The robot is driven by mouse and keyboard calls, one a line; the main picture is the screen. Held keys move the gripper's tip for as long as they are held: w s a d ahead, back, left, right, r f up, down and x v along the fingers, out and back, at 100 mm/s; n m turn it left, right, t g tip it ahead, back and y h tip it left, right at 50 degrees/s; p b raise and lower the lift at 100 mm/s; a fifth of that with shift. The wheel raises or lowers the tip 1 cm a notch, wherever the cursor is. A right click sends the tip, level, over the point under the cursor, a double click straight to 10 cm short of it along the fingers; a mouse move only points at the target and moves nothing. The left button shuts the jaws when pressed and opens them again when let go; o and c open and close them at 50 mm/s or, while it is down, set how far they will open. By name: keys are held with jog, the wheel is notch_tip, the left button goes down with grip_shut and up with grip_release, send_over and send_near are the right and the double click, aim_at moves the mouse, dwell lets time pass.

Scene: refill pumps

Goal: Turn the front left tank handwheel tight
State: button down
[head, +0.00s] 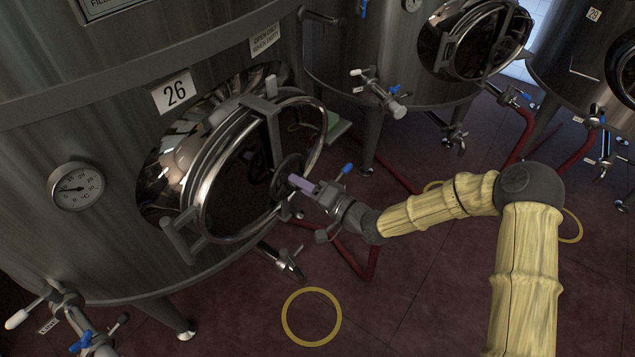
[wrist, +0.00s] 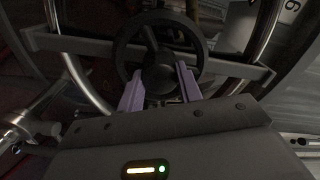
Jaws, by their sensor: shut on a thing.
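The front left tank (head: 110,120) is a steel vessel labelled 26 at the left of the head view. Its round manway door (head: 205,200) carries a crossbar and a dark handwheel (head: 288,168) at its centre. In the wrist view the black handwheel (wrist: 120,50) shows face on, with spokes and a round hub, in front of the grey crossbar (wrist: 80,43). My gripper (head: 297,182) meets the wheel from the right. In the wrist view its two pale purple fingers (wrist: 159,72) are shut on the handwheel, one on each side of its hub. The exact contact is partly hidden.
A dial thermometer (head: 77,187) and valves with blue handles (head: 85,342) sit on the same tank. More tanks (head: 400,60) stand behind. Red hoses (head: 365,262) and a yellow ring (head: 311,317) lie on the dark red floor. The floor right of the ring is open.

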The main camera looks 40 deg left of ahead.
dwell(0.3)
jog(key=c, duration=0.9)
grip_release()
jog(key=shift+w, duration=0.1)
jog(key=shift+c, duration=0.2)
jog(key=shift+d, duration=0.1)
jog(key=d+b, duration=0.2)
jog(key=d, duration=1.5)
jog(key=shift+d+b, duration=0.15)
jog(key=shift+b, duration=0.15)
